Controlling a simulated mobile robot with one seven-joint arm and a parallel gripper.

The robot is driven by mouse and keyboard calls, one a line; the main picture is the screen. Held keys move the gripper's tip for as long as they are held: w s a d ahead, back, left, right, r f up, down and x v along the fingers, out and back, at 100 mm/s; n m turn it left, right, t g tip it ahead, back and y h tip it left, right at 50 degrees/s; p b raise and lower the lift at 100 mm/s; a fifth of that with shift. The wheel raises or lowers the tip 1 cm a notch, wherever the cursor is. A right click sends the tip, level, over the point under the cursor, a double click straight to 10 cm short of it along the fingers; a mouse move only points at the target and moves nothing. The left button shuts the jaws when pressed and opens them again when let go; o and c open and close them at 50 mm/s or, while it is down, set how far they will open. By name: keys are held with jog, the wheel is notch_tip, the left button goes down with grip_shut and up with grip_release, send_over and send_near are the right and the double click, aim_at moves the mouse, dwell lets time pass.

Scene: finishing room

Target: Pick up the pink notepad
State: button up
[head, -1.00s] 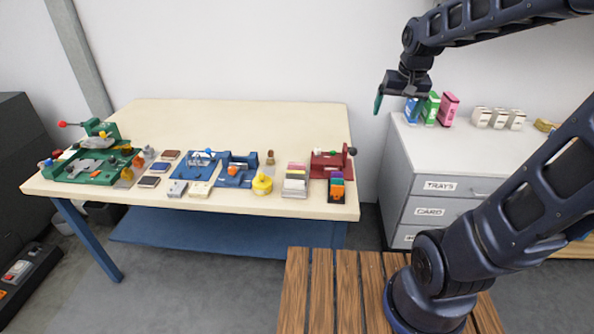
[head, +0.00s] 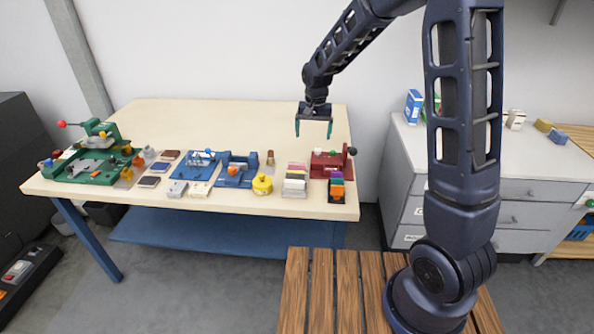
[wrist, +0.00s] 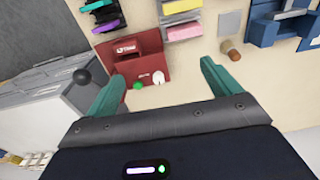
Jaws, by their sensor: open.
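The pink notepad (head: 298,165) lies at the back end of a row of pads near the front of the cream table (head: 240,120). In the wrist view the pink notepad (wrist: 184,32) is beyond my fingertips, with a grey and a yellow pad past it. My gripper (head: 314,131) is open and empty, fingers pointing down, above the table near the red device and apart from the notepad. In the wrist view my gripper (wrist: 163,74) shows its two green fingers spread, the red device between and beyond them.
The red device (head: 328,163) with a dark knob stands right of the pads. A row of coloured blocks (head: 337,187) is in front of it. A small brown-knobbed piece (head: 270,158) and a yellow round container (head: 262,184) are left. The table's back is clear.

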send_over(297, 164)
jog(key=f, duration=0.6)
jog(key=shift+w+a+f, duration=0.15)
jog(key=shift+w+f, duration=0.05)
notch_tip(297, 164, down, 11)
jog(key=shift+s+r, duration=0.1)
jog(key=shift+r, duration=0.05)
jog(key=c, duration=1.1)
